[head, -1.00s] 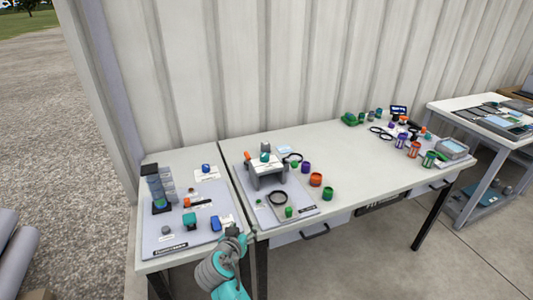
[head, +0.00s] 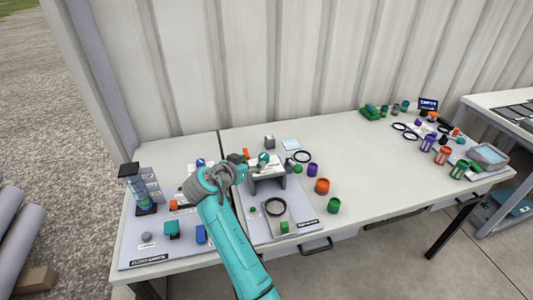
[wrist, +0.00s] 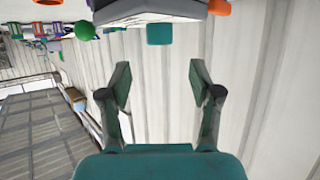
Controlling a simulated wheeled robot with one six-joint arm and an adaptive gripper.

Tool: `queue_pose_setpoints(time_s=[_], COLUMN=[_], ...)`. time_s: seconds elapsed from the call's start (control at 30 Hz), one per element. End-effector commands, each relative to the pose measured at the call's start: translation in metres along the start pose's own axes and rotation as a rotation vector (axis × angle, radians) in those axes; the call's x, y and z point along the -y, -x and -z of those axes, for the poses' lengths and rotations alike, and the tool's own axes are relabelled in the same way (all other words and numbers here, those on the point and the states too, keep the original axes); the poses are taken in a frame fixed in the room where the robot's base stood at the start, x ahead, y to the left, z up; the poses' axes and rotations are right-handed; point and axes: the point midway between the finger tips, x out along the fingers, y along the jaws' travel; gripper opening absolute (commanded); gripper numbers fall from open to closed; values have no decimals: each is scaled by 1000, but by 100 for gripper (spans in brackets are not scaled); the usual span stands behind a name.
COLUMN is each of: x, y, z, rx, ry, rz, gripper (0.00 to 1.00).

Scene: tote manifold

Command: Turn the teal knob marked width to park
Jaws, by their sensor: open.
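A teal knob (head: 263,158) sits on top of a grey-and-white stand (head: 268,184) on the left part of the long table. In the wrist view, which looks upside down, a teal block that appears to be this knob (wrist: 160,33) stands out from the white edge of the stand. Its marking and pointer cannot be read. My gripper (wrist: 160,78) is open and empty, with the teal block beyond and between its fingertips, not touching. In the head view my gripper (head: 241,166) is just left of the knob, its fingers mostly hidden by my wrist.
A tall dark-topped container (head: 138,190) stands at left. A corrugated wall is behind. The table's middle is clear.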

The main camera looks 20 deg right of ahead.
Motion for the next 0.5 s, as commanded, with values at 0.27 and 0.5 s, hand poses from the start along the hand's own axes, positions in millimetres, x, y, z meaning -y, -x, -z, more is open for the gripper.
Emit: queue_pose_setpoints(time_s=[0.27, 0.5], x=[-1, 0], y=[-50, -81], z=[0, 0], rx=[2, 1], ry=[1, 0], rz=[-3, -1], gripper=[63, 63])
